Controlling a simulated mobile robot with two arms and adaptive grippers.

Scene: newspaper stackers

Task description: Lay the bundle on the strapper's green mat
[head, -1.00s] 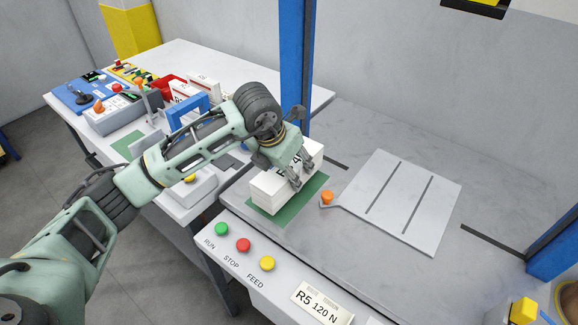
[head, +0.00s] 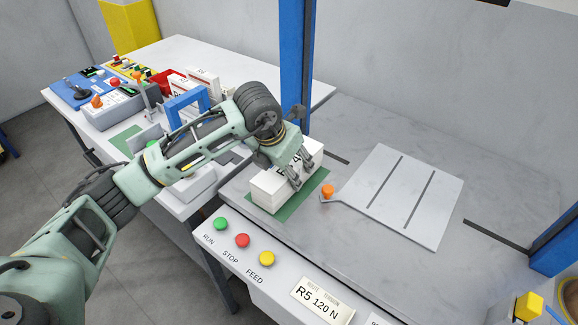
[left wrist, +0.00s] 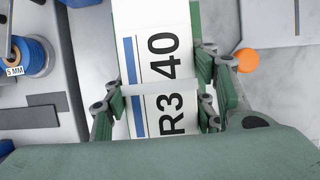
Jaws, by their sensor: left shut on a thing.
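The bundle (head: 272,191) is a white block of stacked papers. In the left wrist view its top (left wrist: 156,60) reads "R3 40" beside a blue stripe, with a pale band across it. It is on or just over the strapper's green mat (head: 318,189); I cannot tell whether it touches. Green shows along the bundle's right and near edges. My left gripper (head: 300,170) is shut on the bundle from above, with its fingers along two sides, as the left wrist view also shows (left wrist: 160,92). My right gripper is not in view.
A grey slotted plate (head: 405,197) with an orange knob (head: 327,191) lies right of the mat. Green, red and yellow buttons (head: 242,240) line the front edge. A blue post (head: 296,60) stands behind. The left table (head: 215,62) holds several devices.

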